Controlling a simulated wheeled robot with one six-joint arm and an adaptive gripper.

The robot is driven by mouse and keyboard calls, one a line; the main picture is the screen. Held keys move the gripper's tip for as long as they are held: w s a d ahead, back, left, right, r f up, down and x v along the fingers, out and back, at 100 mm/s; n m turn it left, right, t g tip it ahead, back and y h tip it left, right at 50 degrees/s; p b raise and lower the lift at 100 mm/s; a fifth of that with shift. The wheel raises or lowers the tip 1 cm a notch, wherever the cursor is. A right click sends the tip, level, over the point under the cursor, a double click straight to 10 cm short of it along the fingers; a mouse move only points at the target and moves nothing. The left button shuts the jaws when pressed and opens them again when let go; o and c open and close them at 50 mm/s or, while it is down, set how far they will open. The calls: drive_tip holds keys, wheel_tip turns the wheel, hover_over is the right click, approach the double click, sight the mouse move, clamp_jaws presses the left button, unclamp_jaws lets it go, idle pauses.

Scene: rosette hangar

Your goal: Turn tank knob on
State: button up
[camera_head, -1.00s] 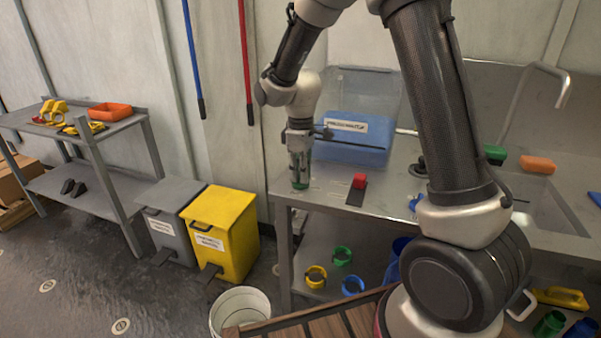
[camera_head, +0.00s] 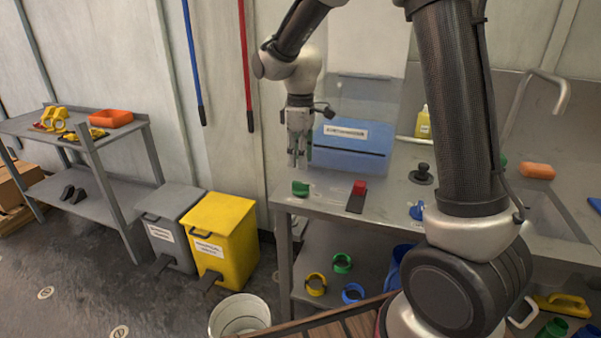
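My gripper (camera_head: 298,161) points down above the left end of the steel counter (camera_head: 328,204). Its fingers look a little apart, with nothing between them. A small green piece (camera_head: 300,188) sits on the counter just below the fingertips, apart from them. A blue tank-like box (camera_head: 350,151) with a white label and a raised clear lid stands just right of my gripper. A black knob-like piece (camera_head: 422,173) stands on the counter further right. A red block on a dark strip (camera_head: 358,189) lies in front of the box. I cannot tell which piece is the tank knob.
A yellow bottle (camera_head: 424,124) stands behind the black piece. An orange block (camera_head: 537,171) lies by the sink. Coloured rings lie on the lower shelf. Yellow (camera_head: 219,232) and grey (camera_head: 170,222) bins and a white bucket (camera_head: 238,313) stand on the floor. My arm hides part of the counter.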

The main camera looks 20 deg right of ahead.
wheel_tip(320, 180, up, 4)
drive_tip(key=shift+r, duration=0.25)
drive_tip(key=s+d+r+m+t, duration=0.1)
drive_tip(key=s+d+r+m, duration=0.1)
drive_tip(key=s+d, duration=0.3)
drive_tip(key=s+d+r+m+t, duration=0.2)
drive_tip(key=s+d+m, duration=0.3)
drive_tip(key=s, duration=0.8)
drive_tip(key=s+d+r+m+t, duration=0.1)
drive_tip(key=s+d+r+m, duration=0.2)
drive_tip(key=s, duration=0.6)
drive_tip(key=shift+d+r+m, duration=0.25)
drive_tip(key=shift+d+m, duration=0.25)
drive_tip(key=shift+d, duration=0.45)
